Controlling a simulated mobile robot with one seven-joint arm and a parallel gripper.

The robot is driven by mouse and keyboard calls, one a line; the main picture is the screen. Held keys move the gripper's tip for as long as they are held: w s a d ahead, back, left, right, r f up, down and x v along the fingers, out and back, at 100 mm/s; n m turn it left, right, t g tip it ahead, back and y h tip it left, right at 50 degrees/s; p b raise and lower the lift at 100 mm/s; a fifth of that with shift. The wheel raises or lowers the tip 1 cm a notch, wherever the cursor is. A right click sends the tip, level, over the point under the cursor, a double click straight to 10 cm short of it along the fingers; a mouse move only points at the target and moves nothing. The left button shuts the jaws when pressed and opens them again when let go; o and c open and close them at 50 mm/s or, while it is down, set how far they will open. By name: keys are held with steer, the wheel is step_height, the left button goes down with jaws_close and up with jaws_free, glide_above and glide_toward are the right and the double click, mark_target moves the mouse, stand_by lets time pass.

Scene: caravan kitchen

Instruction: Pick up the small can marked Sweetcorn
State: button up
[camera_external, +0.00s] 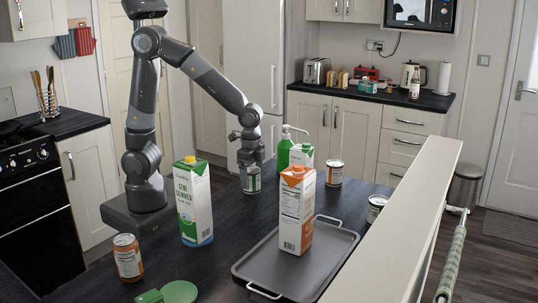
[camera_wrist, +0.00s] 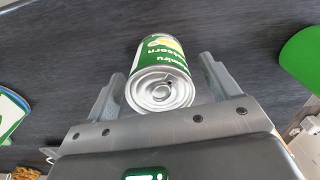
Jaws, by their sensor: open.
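The sweetcorn can (camera_wrist: 160,62) has a green label, part of whose lettering reads "eetcorn", and a silver pull-tab lid. In the wrist view it lies between the two fingers of my gripper (camera_wrist: 163,78), with gaps visible beside it. In the external view the small can (camera_external: 253,183) stands upright on the dark worktop (camera_external: 225,255), directly below my gripper (camera_external: 251,160). My gripper is open and points down over the can. Whether a finger touches the can is not clear.
A green-and-white carton (camera_external: 194,205) stands to the left. An orange-and-white carton (camera_external: 297,215) stands on a grey tray (camera_external: 330,250) in front. A can (camera_external: 128,258) stands front left.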

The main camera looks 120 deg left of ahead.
steer(key=shift+f, duration=0.55)
steer(key=c, duration=1.2)
